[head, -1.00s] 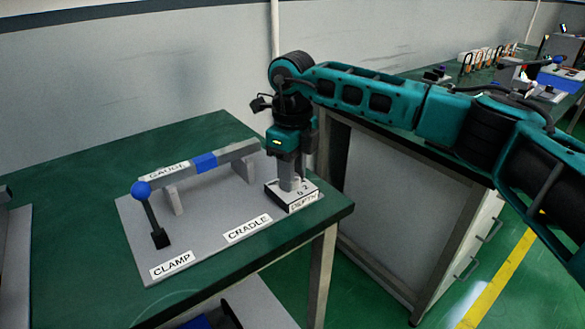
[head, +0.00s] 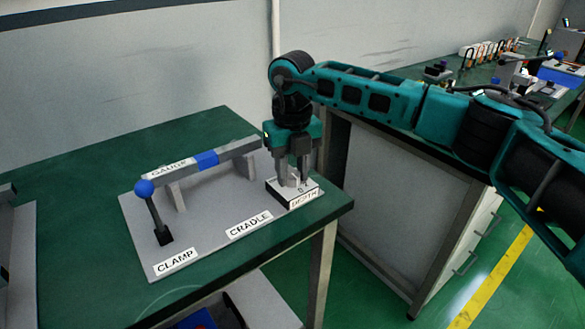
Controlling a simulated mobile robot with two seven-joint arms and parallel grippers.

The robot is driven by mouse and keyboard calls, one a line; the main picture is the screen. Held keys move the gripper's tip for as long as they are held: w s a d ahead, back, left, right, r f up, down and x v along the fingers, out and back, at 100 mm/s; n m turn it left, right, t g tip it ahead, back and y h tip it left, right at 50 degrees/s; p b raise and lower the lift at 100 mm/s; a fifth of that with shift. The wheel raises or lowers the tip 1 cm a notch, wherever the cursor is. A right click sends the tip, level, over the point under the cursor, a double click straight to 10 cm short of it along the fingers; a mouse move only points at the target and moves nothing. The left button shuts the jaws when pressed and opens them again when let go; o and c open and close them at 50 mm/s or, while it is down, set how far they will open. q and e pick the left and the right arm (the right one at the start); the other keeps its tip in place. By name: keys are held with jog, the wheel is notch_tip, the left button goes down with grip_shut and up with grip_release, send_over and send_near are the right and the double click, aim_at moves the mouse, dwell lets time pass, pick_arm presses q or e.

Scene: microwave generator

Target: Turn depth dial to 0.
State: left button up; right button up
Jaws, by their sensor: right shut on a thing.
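The depth dial's white-topped block, labelled DEPTH (head: 303,200), sits at the right end of the grey fixture plate (head: 210,238). Small markings show on its top, but the dial's reading is too small to tell. My right gripper (head: 292,178) points straight down onto the block, its fingers shut on the dial's knob, which is mostly hidden between them. My left gripper is not in view.
A clamp lever with a blue ball (head: 144,188) stands at the plate's left. A grey gauge bar with a blue band (head: 206,159) spans behind the cradle label (head: 249,224). The green table (head: 90,180) is clear at the back left.

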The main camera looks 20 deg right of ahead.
aim_at(292, 175)
dwell(0.4)
jog(key=o, duration=1)
jog(key=shift+o, duration=0.2)
notch_tip(292, 175, up, 13)
